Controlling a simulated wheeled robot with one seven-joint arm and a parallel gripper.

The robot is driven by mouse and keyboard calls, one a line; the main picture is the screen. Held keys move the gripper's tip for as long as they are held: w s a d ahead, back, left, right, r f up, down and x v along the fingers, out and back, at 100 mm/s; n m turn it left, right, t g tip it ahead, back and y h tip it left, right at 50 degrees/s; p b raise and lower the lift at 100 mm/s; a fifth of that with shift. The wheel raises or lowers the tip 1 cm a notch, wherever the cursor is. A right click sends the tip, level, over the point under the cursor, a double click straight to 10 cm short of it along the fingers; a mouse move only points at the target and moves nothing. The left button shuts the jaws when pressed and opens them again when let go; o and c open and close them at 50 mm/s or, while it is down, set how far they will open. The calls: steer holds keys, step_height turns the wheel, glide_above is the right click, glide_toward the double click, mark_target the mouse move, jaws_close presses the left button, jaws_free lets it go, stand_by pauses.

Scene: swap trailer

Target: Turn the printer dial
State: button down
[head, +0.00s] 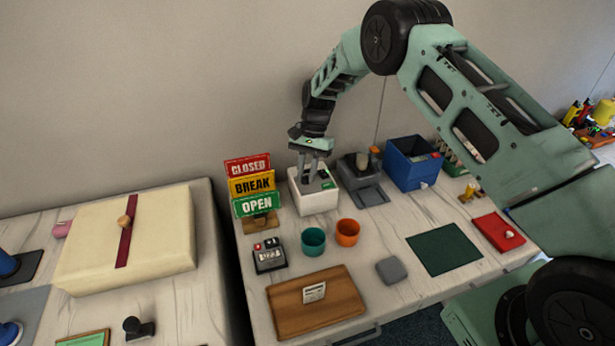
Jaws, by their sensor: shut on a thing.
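The printer appears to be the small white box (317,203) with a grey top and a green patch, standing at the back of the right table. My gripper (311,180) points down onto its top from above, with its fingers close together. It is shut on what appears to be the printer dial, which the fingers hide. The dial's angle cannot be made out.
Signs reading CLOSED, BREAK and OPEN (254,188) stand just left of the printer. A dark grey device (364,180) and a blue bin (408,164) stand to its right. Teal (313,241) and orange (347,232) cups stand in front, with a wooden board (330,318) nearer.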

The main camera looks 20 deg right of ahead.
steer(key=shift+w+a+n+g+h+b, duration=0.15)
steer(key=shift+n+h+b, duration=0.3)
steer(key=shift+n, duration=0.65)
steer(key=shift+s+n+g+h+b, duration=0.1)
steer(key=shift+n+g+h+b, duration=0.25)
steer(key=shift+n, duration=0.75)
steer(key=c, duration=1.3)
jaws_free()
steer(key=shift+r, duration=0.1)
step_height(320, 180, up, 10)
steer(key=shift+f+b, duration=0.1)
steer(key=shift+b, duration=1)
